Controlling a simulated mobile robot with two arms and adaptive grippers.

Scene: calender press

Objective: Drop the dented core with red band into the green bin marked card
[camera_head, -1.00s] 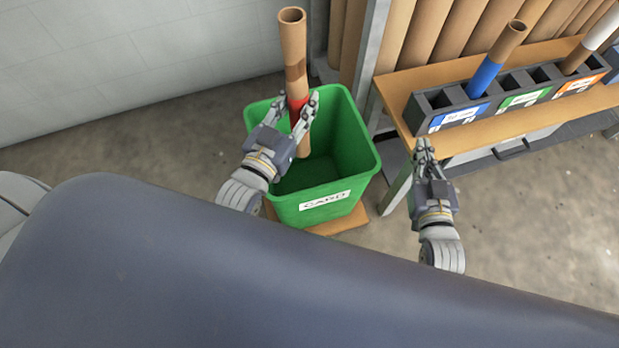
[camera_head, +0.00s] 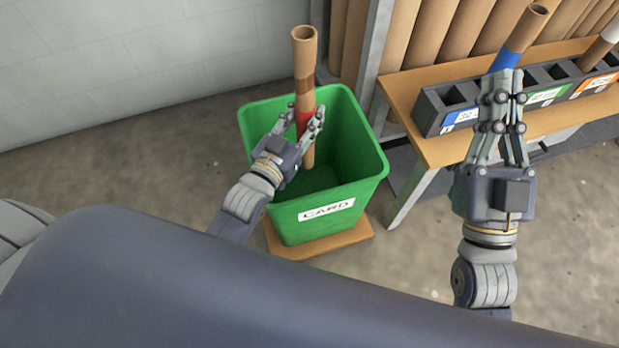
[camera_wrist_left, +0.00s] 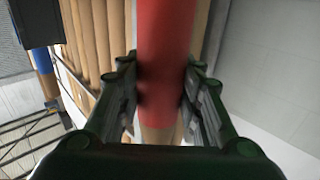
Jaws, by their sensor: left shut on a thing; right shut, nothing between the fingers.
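The brown cardboard core (camera_head: 305,80) with a red band and a darker dented patch stands upright in my left gripper (camera_head: 303,122). The gripper is shut on it at the red band, which also fills the middle of the left wrist view (camera_wrist_left: 165,60). The core's lower end is over the opening of the green bin (camera_head: 350,150), whose front label reads CARD. The bin stands on a brown wooden base (camera_head: 345,236). My right gripper (camera_head: 503,85) is shut and empty, in front of the rack in the head view.
A wooden table (camera_head: 405,90) at the right carries a dark rack (camera_head: 430,110) with labelled slots. A core with a blue band (camera_head: 507,60) and other cores stand in it. Large brown rolls (camera_head: 430,35) stand behind. A grey wall (camera_head: 130,60) is at the left.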

